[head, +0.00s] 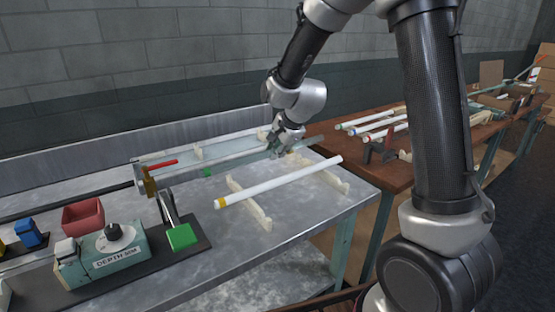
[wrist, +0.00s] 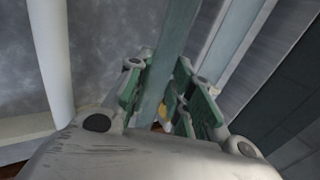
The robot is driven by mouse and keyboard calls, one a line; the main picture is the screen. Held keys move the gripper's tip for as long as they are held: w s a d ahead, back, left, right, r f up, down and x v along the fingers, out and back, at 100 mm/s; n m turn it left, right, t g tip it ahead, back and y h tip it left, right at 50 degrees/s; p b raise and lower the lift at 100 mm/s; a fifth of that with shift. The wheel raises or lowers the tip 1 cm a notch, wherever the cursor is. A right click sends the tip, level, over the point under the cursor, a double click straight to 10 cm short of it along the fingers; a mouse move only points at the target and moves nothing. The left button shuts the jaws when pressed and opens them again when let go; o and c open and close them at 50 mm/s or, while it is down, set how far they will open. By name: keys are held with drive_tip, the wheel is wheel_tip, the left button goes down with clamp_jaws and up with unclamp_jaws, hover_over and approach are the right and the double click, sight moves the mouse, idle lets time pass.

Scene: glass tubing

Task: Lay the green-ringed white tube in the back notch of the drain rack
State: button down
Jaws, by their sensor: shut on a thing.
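My gripper (head: 283,143) is over the back of the bench. In the wrist view its green-padded fingers (wrist: 160,95) are closed on a long, pale grey-green tube-like piece (wrist: 168,45). The drain rack has two cream notched bars, left (head: 248,201) and right (head: 329,180).
A teal depth-rim device (head: 112,258) with a green block (head: 182,237) stands at the front left. Several tubes (head: 375,122) lie on the brown table to the right.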

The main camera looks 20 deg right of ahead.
drive_tip(key=shift+f, duration=1.65)
drive_tip(key=shift+f, duration=0.45)
drive_tip(key=c, duration=1.3)
unclamp_jaws()
drive_tip(key=shift+f, duration=0.1)
drive_tip(key=shift+o, duration=0.2)
drive_tip(key=shift+r, duration=0.45)
drive_tip(key=v, duration=1.1)
drive_tip(key=s+d+r+n, duration=0.2)
drive_tip(key=s+d+n, duration=0.2)
drive_tip(key=s, duration=0.5)
drive_tip(key=s+d+r+n+g+h, duration=0.1)
drive_tip(key=s+d+r+n, duration=0.2)
drive_tip(key=s, duration=0.6)
drive_tip(key=s+d+r+n+g+h, duration=0.1)
drive_tip(key=s+d+r+n, duration=0.2)
drive_tip(key=s, duration=0.7)
drive_tip(key=d+n, duration=0.2)
drive_tip(key=n, duration=0.2)
drive_tip(key=shift+d, duration=0.4)
